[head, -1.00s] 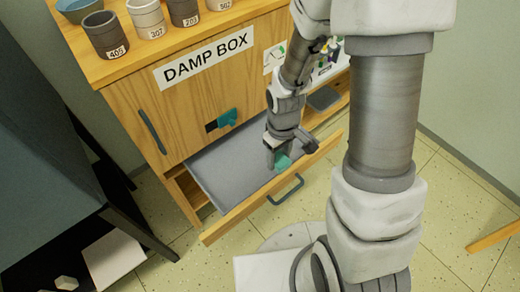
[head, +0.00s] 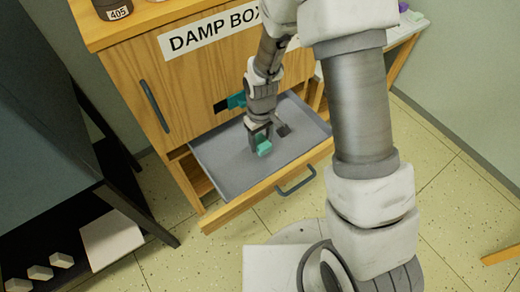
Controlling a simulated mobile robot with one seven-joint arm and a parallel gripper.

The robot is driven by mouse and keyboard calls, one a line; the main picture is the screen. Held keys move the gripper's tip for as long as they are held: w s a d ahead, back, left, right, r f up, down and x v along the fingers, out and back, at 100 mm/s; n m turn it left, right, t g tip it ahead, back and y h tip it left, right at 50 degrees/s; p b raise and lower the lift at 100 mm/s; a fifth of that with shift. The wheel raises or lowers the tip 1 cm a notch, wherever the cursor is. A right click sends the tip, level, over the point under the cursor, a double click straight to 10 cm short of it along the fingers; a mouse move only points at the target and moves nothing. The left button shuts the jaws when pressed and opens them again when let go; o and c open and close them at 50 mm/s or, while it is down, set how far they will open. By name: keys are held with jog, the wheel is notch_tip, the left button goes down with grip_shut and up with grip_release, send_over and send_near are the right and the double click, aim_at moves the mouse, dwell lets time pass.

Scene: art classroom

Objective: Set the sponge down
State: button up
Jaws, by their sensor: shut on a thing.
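A teal-green sponge (head: 264,147) sits between the fingers of my gripper (head: 261,140). My gripper points down and is shut on the sponge, inside the outline of the open drawer (head: 222,168) of the wooden cabinet. The drawer has a flat grey bottom. The sponge is over the middle of this bottom. I cannot tell whether it touches it. A small dark patch shows on the drawer bottom just right of my gripper.
The drawer's wooden front with a dark handle (head: 296,181) faces me. The cabinet's DAMP BOX label (head: 210,28) is above. A teal item (head: 236,100) is at a dark slot in the cabinet face. A dark table (head: 60,130) stands left. Much of the drawer bottom is bare.

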aim_at(260, 149)
jog(key=shift+w+a+f+b, duration=0.15)
jog(key=shift+f+b, duration=0.7)
jog(key=shift+f, duration=1.2)
jog(key=shift+f, duration=0.25)
jog(key=o, duration=1.2)
jog(key=shift+r, duration=0.1)
